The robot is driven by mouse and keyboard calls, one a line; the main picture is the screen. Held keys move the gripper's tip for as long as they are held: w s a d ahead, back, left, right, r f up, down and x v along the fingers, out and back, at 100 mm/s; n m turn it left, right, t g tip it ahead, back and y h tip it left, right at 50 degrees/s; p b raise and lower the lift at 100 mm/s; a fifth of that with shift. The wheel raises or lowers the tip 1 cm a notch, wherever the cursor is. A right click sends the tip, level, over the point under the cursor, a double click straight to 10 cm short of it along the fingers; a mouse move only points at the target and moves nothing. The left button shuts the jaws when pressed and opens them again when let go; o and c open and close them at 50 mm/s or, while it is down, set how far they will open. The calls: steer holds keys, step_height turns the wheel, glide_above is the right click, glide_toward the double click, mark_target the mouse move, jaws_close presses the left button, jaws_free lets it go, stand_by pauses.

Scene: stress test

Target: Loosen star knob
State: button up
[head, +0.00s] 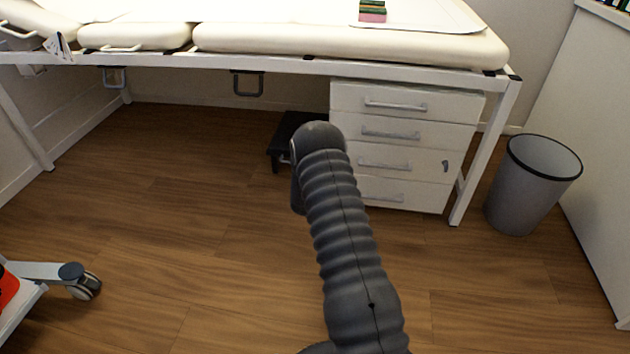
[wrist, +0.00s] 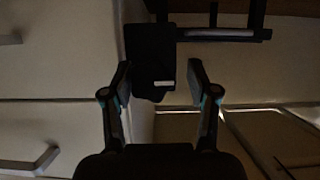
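I cannot make out a star knob in either view. In the wrist view my gripper (wrist: 160,77) is open, with its two fingers spread apart. A dark block with a small pale mark (wrist: 152,45) shows between and beyond the fingertips. A gap shows on its right side, and the picture is too dark to tell what it is or how far off. In the head view my arm reaches toward the drawer cabinet (head: 405,188), and my gripper is hidden behind it.
A cream padded couch (head: 300,38) on a white frame stands above the cabinet. A black step stool (head: 287,135) is left of the cabinet. A grey bin (head: 528,190) stands at right. A trolley wheel (head: 86,287) shows at lower left. The wooden floor (head: 190,230) between is clear.

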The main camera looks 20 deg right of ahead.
steer(key=shift+s+d+f, duration=0.1)
steer(key=shift+s+d, duration=0.05)
steer(key=shift+d, duration=0.05)
steer(key=shift+s+a, duration=0.1)
steer(key=v, duration=0.7)
steer(key=shift+s+a+r, duration=0.2)
steer(key=shift+a+r, duration=0.05)
stand_by(0.4)
